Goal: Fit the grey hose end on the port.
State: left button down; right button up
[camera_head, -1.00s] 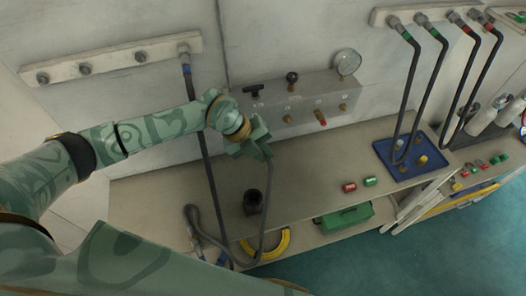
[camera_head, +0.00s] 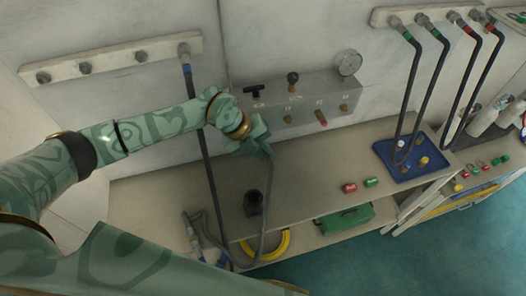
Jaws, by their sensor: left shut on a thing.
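My left gripper (camera_head: 262,146) is shut on the upper end of a grey hose (camera_head: 268,192), just in front of the grey panel box (camera_head: 305,100). The hose end itself is hidden by the jaws. The hose hangs from the gripper over the bench edge and loops back left. The box carries a row of brass ports (camera_head: 284,119) along its front, one with a red part (camera_head: 322,118). I cannot tell which port is meant. The gripper is left of and below these ports, apart from them as far as I can see. My right gripper is not in view.
A dark cup (camera_head: 253,203) stands on the bench below the gripper. A dark hose (camera_head: 203,140) hangs from the left wall rack (camera_head: 110,62). A red can (camera_head: 349,188), a green can (camera_head: 371,182) and a blue tray (camera_head: 392,168) are to the right.

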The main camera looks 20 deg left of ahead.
pick_arm(q)
jog(key=shift+w+a+b, duration=0.4)
jog(key=shift+w+a, duration=0.05)
jog(key=shift+w, duration=0.2)
dwell(0.3)
jog(key=shift+w+a+r, duration=0.2)
jog(key=shift+w, duration=0.1)
dwell(0.5)
jog(key=c, duration=1.3)
grip_release()
jog(key=shift+w+a+f, duration=0.1)
jog(key=shift+f, duration=0.1)
